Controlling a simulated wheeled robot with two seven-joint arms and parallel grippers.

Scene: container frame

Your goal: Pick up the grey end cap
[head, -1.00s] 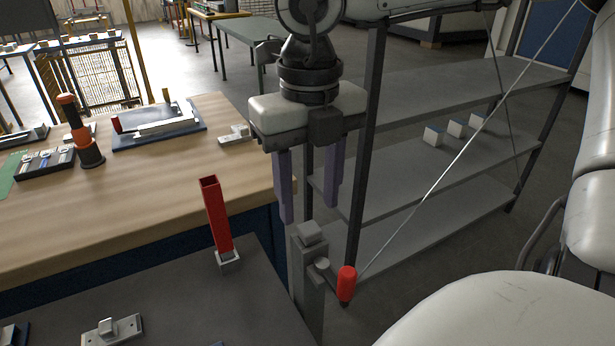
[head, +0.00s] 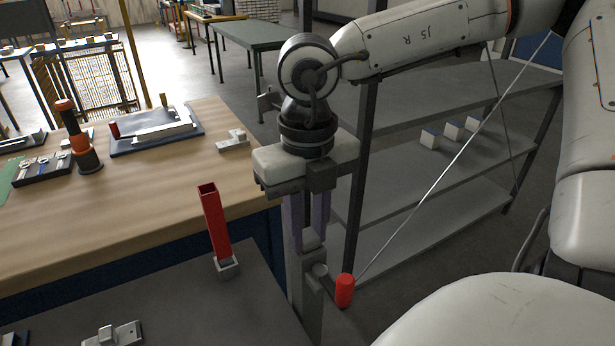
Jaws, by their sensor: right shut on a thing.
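The grey end cap (head: 309,238) is a small block at the top of a grey upright post (head: 308,300), just right of the dark table's edge. My right gripper (head: 309,235) points straight down over the post. Its two purple fingers stand on either side of the cap and are shut on it. The fingers partly hide the cap, and I cannot tell whether it is clear of the post. My left gripper is out of view.
A red square tube (head: 214,222) stands in a grey socket (head: 228,267) on the dark table (head: 190,300), left of the gripper. A red cylinder (head: 345,291) on a thin diagonal rod is close on the right. Grey shelves (head: 400,200) stand behind.

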